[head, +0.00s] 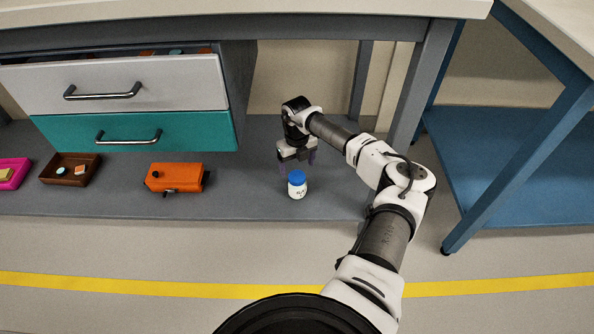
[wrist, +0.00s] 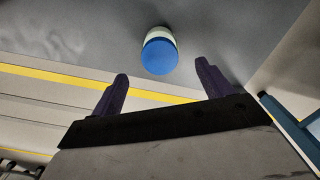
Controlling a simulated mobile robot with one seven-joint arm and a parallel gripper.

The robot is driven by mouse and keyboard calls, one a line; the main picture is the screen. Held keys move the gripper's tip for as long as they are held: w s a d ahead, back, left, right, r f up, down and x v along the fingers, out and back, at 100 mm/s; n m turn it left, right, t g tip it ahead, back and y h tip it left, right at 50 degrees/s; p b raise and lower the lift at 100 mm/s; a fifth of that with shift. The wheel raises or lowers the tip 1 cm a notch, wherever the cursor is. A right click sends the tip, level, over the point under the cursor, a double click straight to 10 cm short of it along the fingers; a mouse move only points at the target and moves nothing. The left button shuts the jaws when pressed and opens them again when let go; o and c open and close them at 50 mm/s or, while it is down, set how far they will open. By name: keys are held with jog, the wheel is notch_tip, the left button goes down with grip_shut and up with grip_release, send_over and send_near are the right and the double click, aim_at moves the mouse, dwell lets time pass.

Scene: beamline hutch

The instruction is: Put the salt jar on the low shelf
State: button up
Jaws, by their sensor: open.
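The salt jar (head: 297,188) is a small white jar with a blue lid and dark lettering. It stands upright on the grey low shelf (head: 245,202), near the front edge. In the wrist view the jar (wrist: 159,52) shows from above, beyond the fingertips. My gripper (head: 297,158) is just behind and above the jar in the head view. Its two dark purple fingers are apart in the wrist view (wrist: 162,70), with nothing between them. The jar looks apart from both fingers.
An orange box-like device (head: 176,178), a brown tray (head: 70,170) and a pink tray (head: 12,172) sit to the left on the low shelf. Drawers (head: 135,130) hang above. A table leg (head: 420,85) and a blue bench (head: 500,150) stand to the right.

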notch_tip(320, 180, up, 4)
jog(key=shift+r+p, duration=0.1)
jog(key=shift+p, duration=0.3)
dwell(0.3)
